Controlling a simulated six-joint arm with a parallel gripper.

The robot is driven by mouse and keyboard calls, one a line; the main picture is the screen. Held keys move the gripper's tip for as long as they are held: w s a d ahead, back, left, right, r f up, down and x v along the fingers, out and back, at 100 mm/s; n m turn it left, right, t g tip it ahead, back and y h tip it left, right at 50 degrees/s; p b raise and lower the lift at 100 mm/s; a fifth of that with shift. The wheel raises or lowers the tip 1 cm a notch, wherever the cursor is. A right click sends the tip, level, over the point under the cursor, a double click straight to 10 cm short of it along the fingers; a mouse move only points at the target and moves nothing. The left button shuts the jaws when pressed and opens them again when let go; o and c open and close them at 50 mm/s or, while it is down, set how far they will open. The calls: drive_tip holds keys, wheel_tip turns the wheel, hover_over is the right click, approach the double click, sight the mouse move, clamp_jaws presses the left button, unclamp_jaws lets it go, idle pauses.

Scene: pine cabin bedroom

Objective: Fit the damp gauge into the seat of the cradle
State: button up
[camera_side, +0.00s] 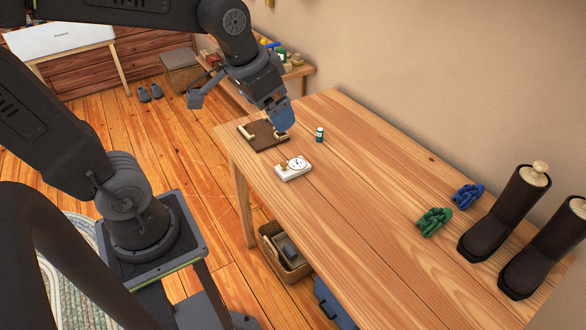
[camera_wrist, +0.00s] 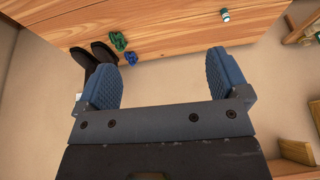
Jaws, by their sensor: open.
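The damp gauge (camera_side: 293,168), a white block with a round dial and a small tan part, rests on the wooden table in the side view. The cradle (camera_side: 262,137), a dark brown board with pale wooden pieces at its ends, lies behind it and to the left, apart from it. My gripper (camera_side: 282,128) is above the right end of the cradle and partly hides it. In the wrist view my gripper (camera_wrist: 163,72) has its two blue fingers wide apart with nothing between them. I cannot make out the gauge in the wrist view.
A small green-and-white bottle (camera_side: 319,134) stands right of the cradle. A green knot (camera_side: 433,221), a blue knot (camera_side: 467,196) and dark boots (camera_side: 503,212) are at the table's right. The table (camera_side: 365,190) is bare between. A wall runs along the back.

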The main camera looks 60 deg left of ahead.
drive_tip(key=w+a+f+g, duration=0.2)
drive_tip(key=w+a+f, duration=0.3)
drive_tip(key=w, duration=0.3)
drive_tip(key=g, duration=0.2)
hover_over(293, 166)
wheel_tip(293, 166, down, 15)
wheel_tip(293, 166, down, 8)
drive_tip(key=shift+w+d+r, duration=0.1)
drive_tip(key=shift+w+r, duration=0.05)
drive_tip(key=shift+a+f, duration=0.2)
drive_tip(key=shift+f, duration=2.8)
drive_tip(key=c, duration=1.1)
